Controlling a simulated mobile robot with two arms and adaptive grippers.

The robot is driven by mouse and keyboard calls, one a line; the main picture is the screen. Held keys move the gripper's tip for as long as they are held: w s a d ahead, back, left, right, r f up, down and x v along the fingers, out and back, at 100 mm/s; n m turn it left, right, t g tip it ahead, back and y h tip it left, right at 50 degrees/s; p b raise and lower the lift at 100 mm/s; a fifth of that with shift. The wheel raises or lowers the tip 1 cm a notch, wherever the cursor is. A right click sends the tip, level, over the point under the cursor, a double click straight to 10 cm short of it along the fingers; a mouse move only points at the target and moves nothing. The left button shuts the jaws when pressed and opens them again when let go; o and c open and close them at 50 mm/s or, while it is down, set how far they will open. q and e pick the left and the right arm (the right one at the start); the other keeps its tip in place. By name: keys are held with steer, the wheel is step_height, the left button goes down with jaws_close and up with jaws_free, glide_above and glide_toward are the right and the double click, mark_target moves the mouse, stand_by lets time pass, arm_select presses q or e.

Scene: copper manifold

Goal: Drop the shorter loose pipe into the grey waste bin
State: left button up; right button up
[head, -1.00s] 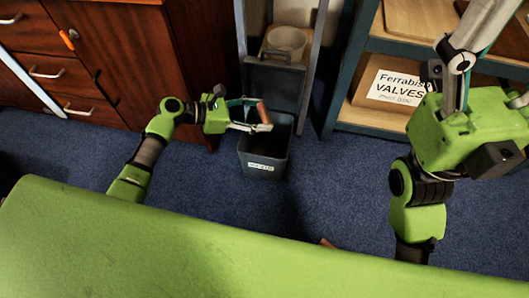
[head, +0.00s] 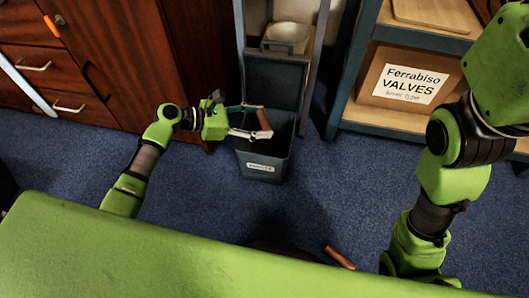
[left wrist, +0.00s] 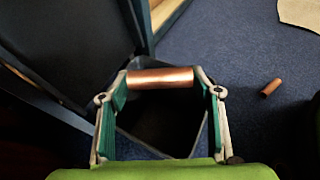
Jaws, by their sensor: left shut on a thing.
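My left gripper (head: 263,122) is shut on a copper pipe (left wrist: 160,78), gripping it by its two ends. It holds the pipe above the open top of the grey waste bin (head: 262,158), which stands on the floor with a label on its front. In the left wrist view the dark opening of the bin lies below the pipe. A second copper pipe (head: 340,257) lies loose on the carpet, partly cut off by my green body in the head view; it also shows in the left wrist view (left wrist: 270,87). My right gripper is out of view.
A wooden cabinet (head: 125,50) is at the left. A shelf (head: 400,122) with a box labelled Ferrabiso Valves is at the right. Blue carpet lies open in front of the bin.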

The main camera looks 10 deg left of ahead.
arm_select(q)
steer(key=o, duration=1.2)
steer(key=v, duration=1.2)
